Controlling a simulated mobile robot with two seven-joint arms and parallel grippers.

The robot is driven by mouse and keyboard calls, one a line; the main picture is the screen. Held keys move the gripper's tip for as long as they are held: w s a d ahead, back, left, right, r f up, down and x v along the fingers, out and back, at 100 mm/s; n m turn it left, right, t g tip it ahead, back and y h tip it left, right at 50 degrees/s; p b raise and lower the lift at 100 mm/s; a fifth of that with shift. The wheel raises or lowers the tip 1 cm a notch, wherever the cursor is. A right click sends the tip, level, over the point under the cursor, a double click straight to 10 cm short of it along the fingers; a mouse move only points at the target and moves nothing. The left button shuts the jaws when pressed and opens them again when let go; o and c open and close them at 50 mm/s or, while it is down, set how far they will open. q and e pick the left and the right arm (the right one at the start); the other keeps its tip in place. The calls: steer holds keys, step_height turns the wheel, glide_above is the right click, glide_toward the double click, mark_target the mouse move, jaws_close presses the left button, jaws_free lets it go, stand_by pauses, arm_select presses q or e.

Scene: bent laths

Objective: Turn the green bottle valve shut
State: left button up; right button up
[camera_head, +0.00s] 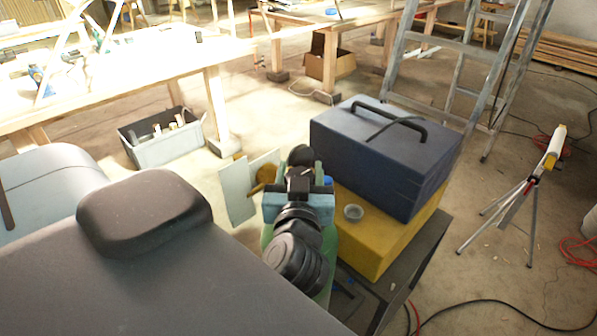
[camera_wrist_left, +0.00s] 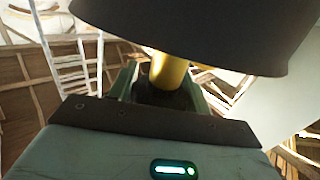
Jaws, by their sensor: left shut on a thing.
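The green bottle (camera_head: 329,252) stands upright in the middle of the head view, mostly hidden by my left arm. My left gripper (camera_head: 300,174) is over its top and shut on the valve's dark knob (camera_head: 300,155), whose far side shows beyond the fingers. A brass-coloured part (camera_head: 264,176) shows left of the gripper. In the left wrist view a yellow brass piece (camera_wrist_left: 168,74) shows beyond and between the fingers. A large dark shape covers the top of that view; I cannot tell what it is. My right gripper is not in view.
A dark blue case (camera_head: 385,150) with a handle sits on a yellow box (camera_head: 375,240), close right of the bottle. Pale panels (camera_head: 236,192) stand left. A grey bin (camera_head: 160,140), workbench (camera_head: 140,75) and ladder (camera_head: 440,50) are farther off.

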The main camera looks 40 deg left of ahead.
arm_select(q)
steer(key=shift+m+t+h, duration=0.5)
steer(key=shift+m+h, duration=0.1)
steer(key=shift+h, duration=0.1)
steer(key=o, duration=1)
steer(key=shift+c, duration=0.2)
steer(key=shift+d, duration=0.1)
